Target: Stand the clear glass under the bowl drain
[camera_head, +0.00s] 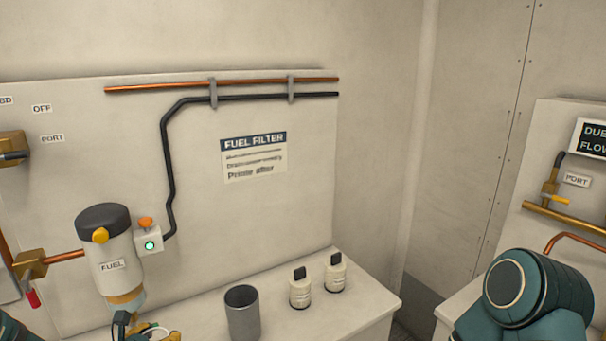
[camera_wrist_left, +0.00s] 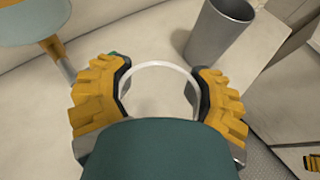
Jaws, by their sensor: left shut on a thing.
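The fuel filter (camera_head: 112,262) is a white cylinder with a dark cap, fixed to the panel at the left. Its amber bowl (camera_head: 127,302) hangs below; in the left wrist view a pale round bowl (camera_wrist_left: 35,20) with a drain stem (camera_wrist_left: 62,66) shows at top left. My left gripper (camera_head: 147,331) is shut on the clear glass (camera_wrist_left: 160,92), fingers on both sides below its pale rim. The glass looks upright, just right of the drain and apart from it in the wrist view. Its base is hidden.
A grey metal cup (camera_head: 242,312) stands on the bench close to the right of the glass, also in the wrist view (camera_wrist_left: 220,32). Two white bottles (camera_head: 301,290) with black caps stand farther right. A switch box (camera_head: 149,241) with a green light adjoins the filter.

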